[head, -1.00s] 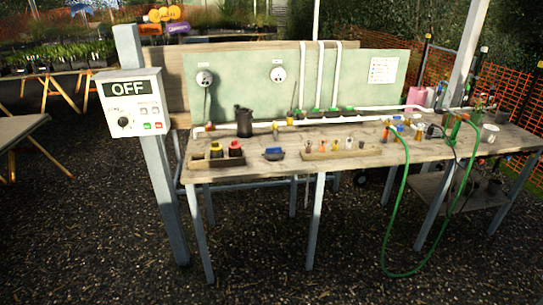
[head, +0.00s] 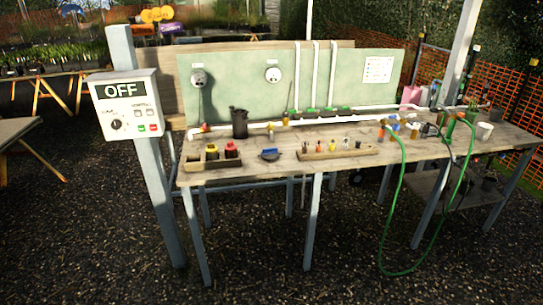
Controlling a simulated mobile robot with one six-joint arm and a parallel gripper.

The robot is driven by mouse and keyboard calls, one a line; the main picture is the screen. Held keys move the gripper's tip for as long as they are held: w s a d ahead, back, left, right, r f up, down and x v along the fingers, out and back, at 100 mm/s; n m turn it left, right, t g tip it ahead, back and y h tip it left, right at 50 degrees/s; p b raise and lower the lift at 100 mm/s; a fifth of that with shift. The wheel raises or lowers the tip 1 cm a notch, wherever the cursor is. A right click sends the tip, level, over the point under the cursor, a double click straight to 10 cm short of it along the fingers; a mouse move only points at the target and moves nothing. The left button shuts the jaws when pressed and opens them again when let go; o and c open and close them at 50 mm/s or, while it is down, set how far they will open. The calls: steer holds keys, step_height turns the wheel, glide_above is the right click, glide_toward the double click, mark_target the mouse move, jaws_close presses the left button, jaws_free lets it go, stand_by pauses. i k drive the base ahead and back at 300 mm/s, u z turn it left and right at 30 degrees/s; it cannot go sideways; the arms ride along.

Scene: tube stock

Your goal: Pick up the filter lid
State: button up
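A black cylindrical canister (head: 239,124), which looks like a filter housing, stands upright at the back left of the wooden workbench (head: 225,178). Its dark top may be the filter lid, but it is too small to tell the lid from the body. A small dark thing with a blue top (head: 269,154) lies nearer the front edge; I cannot tell what it is. My gripper is not in view.
A wooden tray (head: 207,165) with yellow- and red-topped items sits at the bench's front left. A wooden rack (head: 340,154) of small fittings lies right of it. A control box (head: 124,105) reading OFF stands left on a post. A green hose (head: 395,200) hangs off the front.

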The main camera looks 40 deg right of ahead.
mark_target(269, 154)
steer(key=z, duration=0.05)
steer(key=i, duration=1)
steer(key=u, duration=0.05)
